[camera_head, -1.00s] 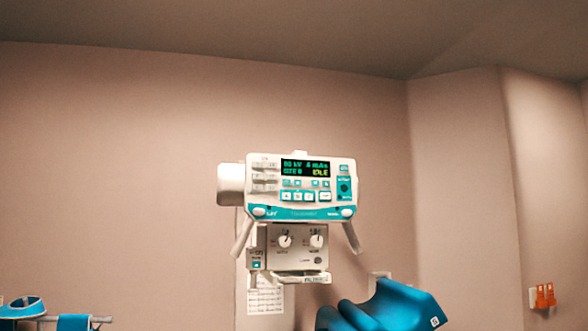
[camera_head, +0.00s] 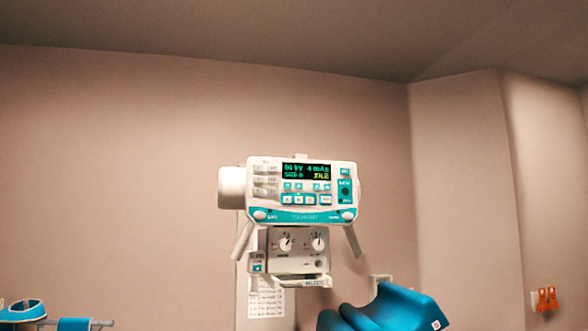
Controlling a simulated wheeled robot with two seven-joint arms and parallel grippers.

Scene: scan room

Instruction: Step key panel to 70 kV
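The key panel (camera_head: 302,190) is the white and teal front of a console hung on the wall, in the middle of the head view. Its dark display (camera_head: 306,171) shows green text with a kV value and a mAs value. The kV digits are too blurred to read surely; the mAs value looks like 4, and a yellow word looks like IDLE. A row of small white keys (camera_head: 298,199) lies under the display, with small teal keys above it. More keys (camera_head: 266,180) stand in columns at the left. Neither gripper is in view, and nothing covers the panel.
A lower box with two knobs (camera_head: 302,243) hangs under the console, and a paper sheet (camera_head: 265,301) is on the wall below. Blue padded items (camera_head: 390,308) are at the bottom right, and a rail with blue items (camera_head: 75,324) is at the bottom left. Orange clips (camera_head: 546,299) hang at the far right.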

